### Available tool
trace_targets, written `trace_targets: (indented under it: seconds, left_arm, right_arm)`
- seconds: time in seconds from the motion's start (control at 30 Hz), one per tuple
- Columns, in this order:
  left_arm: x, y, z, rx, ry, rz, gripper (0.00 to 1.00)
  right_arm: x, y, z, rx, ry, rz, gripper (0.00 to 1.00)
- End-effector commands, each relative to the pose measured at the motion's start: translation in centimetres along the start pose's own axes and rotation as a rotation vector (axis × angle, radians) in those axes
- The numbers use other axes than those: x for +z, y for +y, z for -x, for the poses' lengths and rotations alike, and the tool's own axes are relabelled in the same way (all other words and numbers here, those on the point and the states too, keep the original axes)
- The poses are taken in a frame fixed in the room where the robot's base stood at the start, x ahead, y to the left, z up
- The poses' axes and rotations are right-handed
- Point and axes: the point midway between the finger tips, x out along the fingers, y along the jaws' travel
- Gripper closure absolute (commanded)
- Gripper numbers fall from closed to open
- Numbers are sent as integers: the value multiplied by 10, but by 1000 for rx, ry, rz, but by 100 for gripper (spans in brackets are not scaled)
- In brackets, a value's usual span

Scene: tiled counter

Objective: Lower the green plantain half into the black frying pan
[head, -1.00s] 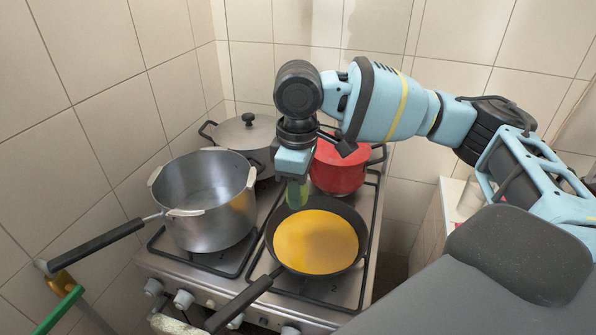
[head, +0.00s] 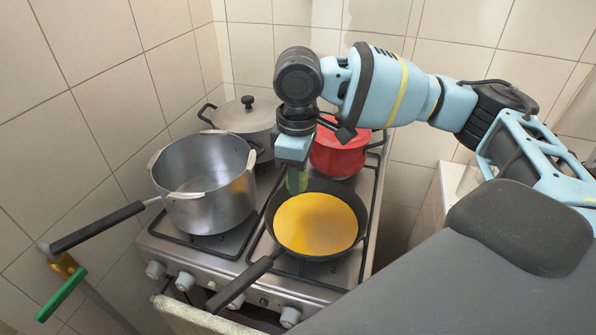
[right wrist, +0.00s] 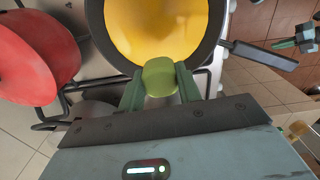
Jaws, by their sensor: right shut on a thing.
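The black frying pan (head: 362,215) sits on the front right of the stove with a flat yellow disc (head: 316,224) inside it. My right gripper (head: 297,181) points down at the pan's back left rim. It is shut on the green plantain half (right wrist: 160,78), which shows between the two green fingers in the right wrist view. In that view the plantain overlaps the edge of the pan (right wrist: 112,42) and the yellow disc (right wrist: 165,28). I cannot tell whether the plantain touches the pan.
A large grey pot (head: 207,200) with a long black handle stands left of the pan. A lidded grey pot (head: 243,118) and a red pot (head: 338,157) stand behind. Tiled walls close off the back and left. The pan's handle (head: 240,284) points to the front left.

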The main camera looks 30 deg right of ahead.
Motion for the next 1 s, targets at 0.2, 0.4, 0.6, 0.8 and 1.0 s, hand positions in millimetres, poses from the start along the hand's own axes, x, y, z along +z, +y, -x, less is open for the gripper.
trace_targets:
  seconds: [0.2, 0.4, 0.6, 0.8, 1.0]
  left_arm:
    - [0, 0, 0, 0, 0, 0, 100]
    - [0, 0, 0, 0, 0, -1, 100]
    - [0, 0, 0, 0, 0, -1, 100]
    - [1, 0, 0, 0, -1, -1, 100]
    - [1, 0, 0, 0, -2, -1, 100]
  right_arm:
    - [0, 0, -10, -1, 0, 0, 88]
    - [0, 0, -18, -1, 0, 0, 88]
    - [0, 0, -27, 0, -1, 0, 88]
    - [0, 0, -36, -1, 0, 0, 88]
    - [0, 0, -44, 0, 0, 0, 88]
